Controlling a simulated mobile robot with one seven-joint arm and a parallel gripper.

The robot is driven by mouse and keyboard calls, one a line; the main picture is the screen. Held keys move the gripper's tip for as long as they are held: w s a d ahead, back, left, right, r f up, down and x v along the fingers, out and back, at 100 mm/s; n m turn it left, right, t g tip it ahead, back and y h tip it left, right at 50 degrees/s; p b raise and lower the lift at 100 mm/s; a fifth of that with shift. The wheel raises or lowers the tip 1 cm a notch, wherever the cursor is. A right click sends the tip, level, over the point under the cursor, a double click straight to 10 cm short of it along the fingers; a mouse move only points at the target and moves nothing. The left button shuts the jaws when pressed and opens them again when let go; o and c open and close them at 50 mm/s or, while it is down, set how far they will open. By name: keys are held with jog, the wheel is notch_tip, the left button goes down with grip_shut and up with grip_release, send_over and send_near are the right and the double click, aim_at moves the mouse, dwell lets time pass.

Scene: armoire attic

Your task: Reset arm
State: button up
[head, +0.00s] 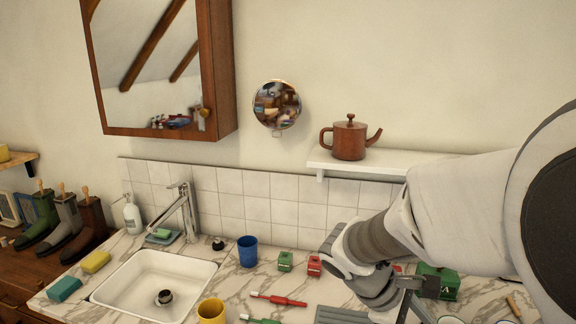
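My arm reaches in from the right side of the head view, bent over the marble counter (215,270). My gripper (405,300) points down at the lower right, near the green box on the counter. Only a dark, narrow part of it shows, and its fingertips are cut off or hidden, so I cannot tell if it is open or holding anything.
A sink (150,283), a faucet (183,210), a blue cup (247,251), a yellow mug (211,311) and a green box (437,282) are on the counter. A brown teapot (349,139) stands on a white shelf (375,165) behind my arm. A mirrored cabinet (160,60) hangs upper left.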

jog(key=s+a+r+m+t+y, duration=0.6)
jog(key=s+a+r+m+y, duration=0.2)
jog(key=r+m, duration=0.1)
jog(key=shift+a+m, duration=0.4)
jog(key=shift+m, duration=0.2)
